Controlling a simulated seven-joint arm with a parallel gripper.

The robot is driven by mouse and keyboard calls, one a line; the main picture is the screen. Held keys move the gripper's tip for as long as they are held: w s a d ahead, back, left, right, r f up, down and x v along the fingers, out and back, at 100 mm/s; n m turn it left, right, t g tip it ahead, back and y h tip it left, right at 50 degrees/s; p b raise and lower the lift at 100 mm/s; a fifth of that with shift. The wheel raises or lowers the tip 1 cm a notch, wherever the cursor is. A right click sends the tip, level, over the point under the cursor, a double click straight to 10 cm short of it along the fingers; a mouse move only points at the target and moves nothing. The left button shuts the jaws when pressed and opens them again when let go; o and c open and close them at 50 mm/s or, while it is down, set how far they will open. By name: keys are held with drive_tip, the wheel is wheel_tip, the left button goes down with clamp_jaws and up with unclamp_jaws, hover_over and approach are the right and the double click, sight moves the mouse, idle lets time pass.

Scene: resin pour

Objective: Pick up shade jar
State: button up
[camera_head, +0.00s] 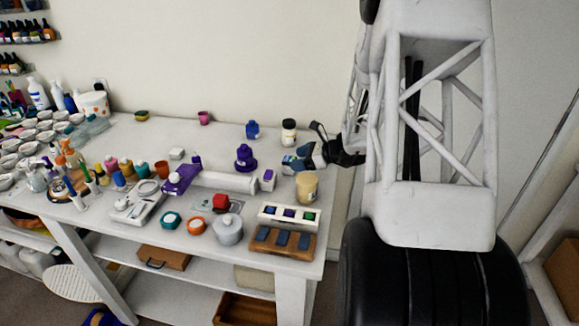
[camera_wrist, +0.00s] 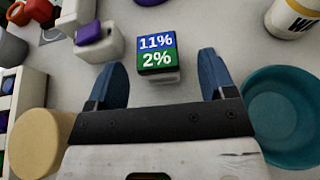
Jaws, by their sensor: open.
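A small white block-like container (camera_wrist: 157,77) with a blue and green top label reading 11% and 2% stands between my fingertips in the wrist view. It may be the shade jar, but no label names it. My gripper (camera_wrist: 160,64) is open, with one blue finger on each side of the container and a visible gap on both sides. In the head view, my gripper (camera_head: 293,161) reaches in from the right, low over the right end of the white table. The arm and fingers partly hide that spot there.
Close by are a tan-topped jar (camera_wrist: 38,145), a teal bowl (camera_wrist: 288,118), a white box with a purple top (camera_wrist: 98,42) and a white bottle (camera_wrist: 294,18). Bare table (camera_head: 215,145) lies farther left.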

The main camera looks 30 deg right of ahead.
sight(286, 162)
drive_tip(key=shift+a+f, duration=0.1)
drive_tip(key=x, duration=0.3)
drive_tip(key=shift+a+f, duration=0.1)
drive_tip(key=shift+f, duration=0.1)
drive_tip(key=shift+x, duration=0.85)
drive_tip(key=shift+c, duration=0.2)
drive_tip(key=c, duration=1)
